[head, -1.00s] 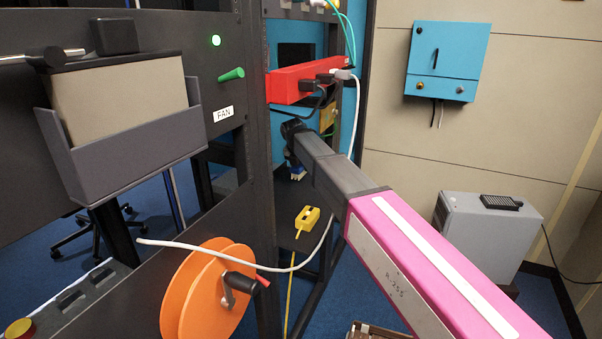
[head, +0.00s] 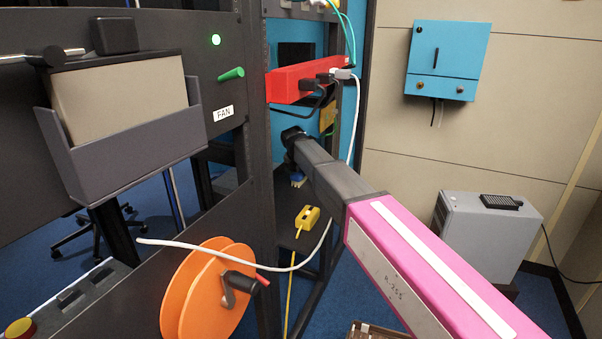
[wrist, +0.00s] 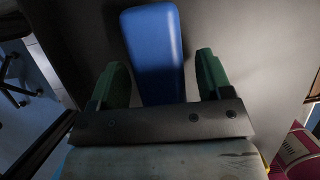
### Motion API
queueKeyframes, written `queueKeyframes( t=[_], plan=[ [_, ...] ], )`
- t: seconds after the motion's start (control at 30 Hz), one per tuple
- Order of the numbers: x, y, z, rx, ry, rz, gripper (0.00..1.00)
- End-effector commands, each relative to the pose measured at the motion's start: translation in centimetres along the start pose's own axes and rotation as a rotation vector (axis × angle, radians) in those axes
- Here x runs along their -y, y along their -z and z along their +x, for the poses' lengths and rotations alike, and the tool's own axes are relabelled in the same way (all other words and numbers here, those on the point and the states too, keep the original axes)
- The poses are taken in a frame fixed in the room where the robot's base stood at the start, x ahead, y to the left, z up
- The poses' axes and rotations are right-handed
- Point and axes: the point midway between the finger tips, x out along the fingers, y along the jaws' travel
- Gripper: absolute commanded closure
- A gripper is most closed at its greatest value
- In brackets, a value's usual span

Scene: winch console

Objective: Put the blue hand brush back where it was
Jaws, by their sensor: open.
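The blue hand brush (wrist: 153,50) shows in the wrist view as a smooth blue block with rounded corners, lying against a grey surface. My gripper (wrist: 160,75) is open, with one green finger on each side of the blue part. A gap shows on the right; the left finger is very near, and I cannot tell if it touches. In the head view a small blue piece with a pale edge (head: 297,181) shows below the end of my arm, probably the same brush. My gripper's fingers are hidden there behind the rack post.
The dark rack post (head: 262,170) stands beside my arm's end. A red box with plugs (head: 295,82) is above it. A yellow block (head: 307,217) sits on a dark shelf below. An orange reel (head: 205,290) and white cable (head: 210,248) are in front.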

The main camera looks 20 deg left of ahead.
Motion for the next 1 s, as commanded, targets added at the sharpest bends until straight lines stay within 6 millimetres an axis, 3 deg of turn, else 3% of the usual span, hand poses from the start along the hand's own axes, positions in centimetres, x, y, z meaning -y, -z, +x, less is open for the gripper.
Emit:
queueKeyframes(
  t=[0.17,0.6,0.8,1.0],
  plan=[
    [0.0,0.0,-1.9,0.001,-0.002,0.0,0.28],
    [0.0,0.0,-10.0,0.001,-0.002,0.0,0.28],
    [0.0,-0.1,-11.8,0.001,-0.001,0.0,0.28],
    [0.0,0.0,-12.1,0.0,0.0,0.0,0.28]
  ],
)
